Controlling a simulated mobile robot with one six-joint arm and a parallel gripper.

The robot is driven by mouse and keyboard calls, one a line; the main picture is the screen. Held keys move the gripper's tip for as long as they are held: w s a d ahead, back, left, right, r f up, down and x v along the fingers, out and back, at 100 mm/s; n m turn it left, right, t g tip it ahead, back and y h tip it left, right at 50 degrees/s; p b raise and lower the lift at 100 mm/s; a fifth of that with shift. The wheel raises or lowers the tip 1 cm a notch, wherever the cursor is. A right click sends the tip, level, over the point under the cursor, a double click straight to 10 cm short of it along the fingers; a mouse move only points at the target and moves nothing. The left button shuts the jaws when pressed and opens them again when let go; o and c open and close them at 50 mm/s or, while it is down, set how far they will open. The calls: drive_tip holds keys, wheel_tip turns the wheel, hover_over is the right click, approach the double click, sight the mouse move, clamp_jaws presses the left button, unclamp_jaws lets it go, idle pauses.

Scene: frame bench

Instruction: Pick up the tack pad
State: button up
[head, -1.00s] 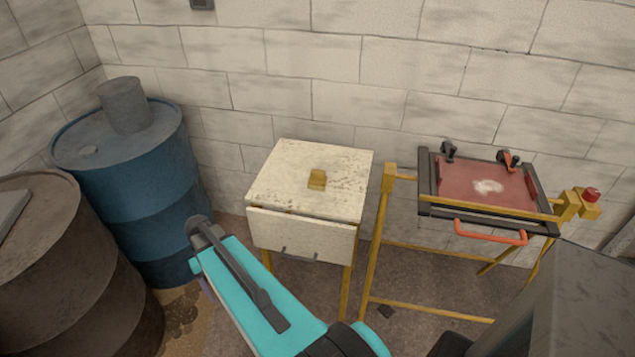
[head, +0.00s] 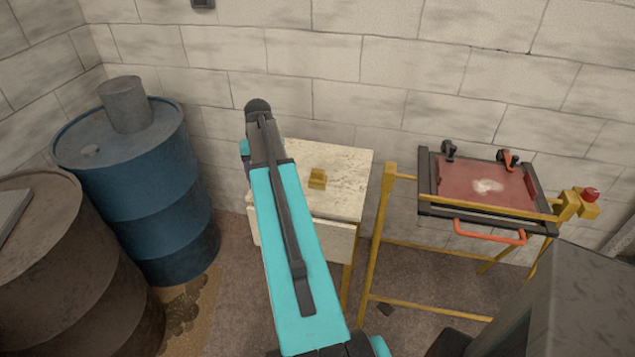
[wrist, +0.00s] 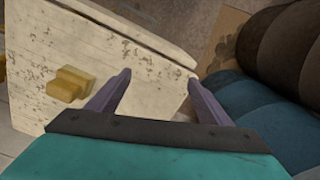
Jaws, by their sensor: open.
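The tack pad appears to be the small yellow block (head: 317,179) on top of the small cream table (head: 345,160). In the wrist view the yellow block (wrist: 70,84) lies on the pale, speckled top to the left of my fingers, apart from them. My gripper (wrist: 158,84) is open, with nothing between its two purple-grey fingers. The tabletop shows behind the fingers.
A yellow frame (head: 384,240) holding a red-faced press (head: 465,190) with an orange handle (head: 490,232) stands right of the table. A blue drum (head: 140,190) and a brown drum (head: 60,260) stand at the left. A block wall is behind. The tabletop around the block looks clear.

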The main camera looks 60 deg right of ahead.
sight(319, 171)
drive_tip(key=s+d+r+m, duration=0.3)
drive_tip(key=s+d+r, duration=0.7)
drive_tip(key=d, duration=0.4)
drive_tip(key=shift+s+m, duration=0.3)
drive_tip(key=shift+s, duration=0.3)
drive_tip(key=shift+a+f, duration=0.1)
drive_tip(key=shift+f+p, duration=1.05)
drive_tip(key=shift+f, duration=3.15)
drive_tip(key=shift+f+p, duration=1.3)
drive_tip(key=shift+f, duration=1.3)
drive_tip(key=c, duration=1.2)
